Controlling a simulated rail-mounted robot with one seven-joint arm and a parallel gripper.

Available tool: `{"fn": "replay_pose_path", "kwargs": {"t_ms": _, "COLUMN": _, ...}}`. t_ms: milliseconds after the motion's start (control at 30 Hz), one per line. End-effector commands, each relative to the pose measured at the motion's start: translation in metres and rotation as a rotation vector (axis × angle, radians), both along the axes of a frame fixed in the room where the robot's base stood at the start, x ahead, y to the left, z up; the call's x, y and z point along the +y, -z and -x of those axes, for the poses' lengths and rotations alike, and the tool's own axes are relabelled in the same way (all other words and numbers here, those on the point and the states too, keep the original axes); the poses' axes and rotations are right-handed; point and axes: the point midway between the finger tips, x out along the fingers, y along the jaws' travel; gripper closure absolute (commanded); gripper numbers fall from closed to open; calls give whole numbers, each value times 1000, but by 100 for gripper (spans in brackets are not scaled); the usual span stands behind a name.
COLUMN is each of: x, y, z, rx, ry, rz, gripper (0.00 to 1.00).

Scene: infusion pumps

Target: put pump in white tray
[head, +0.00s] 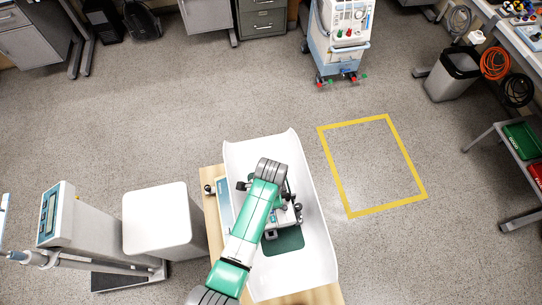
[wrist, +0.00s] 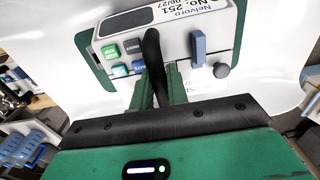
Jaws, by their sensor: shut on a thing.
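The pump (wrist: 188,42) is a pale grey box with a printed label, several green and blue buttons, a blue latch and a grey knob. In the head view the pump (head: 289,217) shows only in part, beside and under my arm. My gripper (wrist: 160,78) has its green fingers closed on the pump's black handle (wrist: 153,45).
The tray sits on a wooden-topped table (head: 212,180). A white stool-like block (head: 157,218) and a grey stand with a display (head: 58,217) are to the left. A yellow floor outline (head: 335,168) is to the right, with clear floor inside. A wheeled medical machine (head: 338,40) stands behind.

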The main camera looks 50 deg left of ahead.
Motion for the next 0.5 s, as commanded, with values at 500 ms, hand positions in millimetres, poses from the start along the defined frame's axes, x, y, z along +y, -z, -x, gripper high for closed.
{"fn": "replay_pose_path", "kwargs": {"t_ms": 500, "x": 0, "y": 4, "z": -1, "rx": -2, "ry": 0, "rz": -1, "gripper": 62}}
